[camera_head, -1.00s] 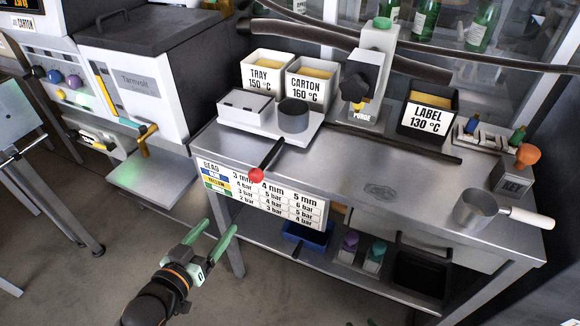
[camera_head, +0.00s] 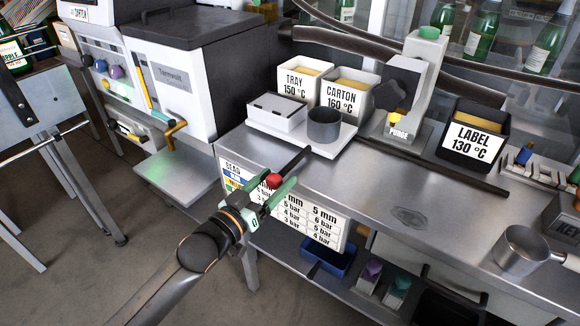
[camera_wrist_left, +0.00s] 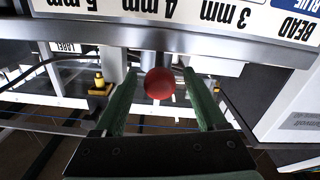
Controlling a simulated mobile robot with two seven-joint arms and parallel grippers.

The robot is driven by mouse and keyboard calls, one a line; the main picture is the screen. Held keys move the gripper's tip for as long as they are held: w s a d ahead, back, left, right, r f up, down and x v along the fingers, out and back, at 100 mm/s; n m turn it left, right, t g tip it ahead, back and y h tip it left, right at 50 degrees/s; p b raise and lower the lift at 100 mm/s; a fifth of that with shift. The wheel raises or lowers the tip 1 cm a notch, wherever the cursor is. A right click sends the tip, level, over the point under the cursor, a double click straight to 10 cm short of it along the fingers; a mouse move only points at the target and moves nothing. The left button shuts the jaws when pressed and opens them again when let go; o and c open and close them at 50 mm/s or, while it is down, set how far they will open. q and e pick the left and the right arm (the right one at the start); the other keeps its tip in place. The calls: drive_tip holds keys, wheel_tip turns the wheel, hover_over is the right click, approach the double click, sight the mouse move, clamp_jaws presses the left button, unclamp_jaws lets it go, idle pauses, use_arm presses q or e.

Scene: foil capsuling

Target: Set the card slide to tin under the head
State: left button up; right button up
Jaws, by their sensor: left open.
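The slide is a white plate (camera_head: 352,131) on the steel bench, carrying a white box (camera_head: 277,111) and a dark grey round tin (camera_head: 324,126). A dark rod (camera_head: 294,160) reaches from it over the front edge and ends in a red knob (camera_head: 273,181). The grey upright head unit (camera_head: 417,78) stands right of the plate, with the tin apart from it. My left gripper (camera_head: 280,184) is open, its green fingers either side of the knob. In the left wrist view the knob (camera_wrist_left: 159,83) shows between the fingers, with gaps on both sides. My right gripper is not in view.
TRAY (camera_head: 299,85) and CARTON (camera_head: 345,95) bins stand behind the plate. A LABEL bin (camera_head: 472,138) and a metal pan (camera_head: 520,250) are to the right. A bead chart (camera_head: 318,222) hangs on the front edge.

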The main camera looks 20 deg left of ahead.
sight(290, 164)
use_arm(q)
drive_tip(key=shift+x, duration=3.05)
drive_tip(key=shift+f, duration=0.1)
drive_tip(key=shift+c, duration=0.4)
clamp_jaws()
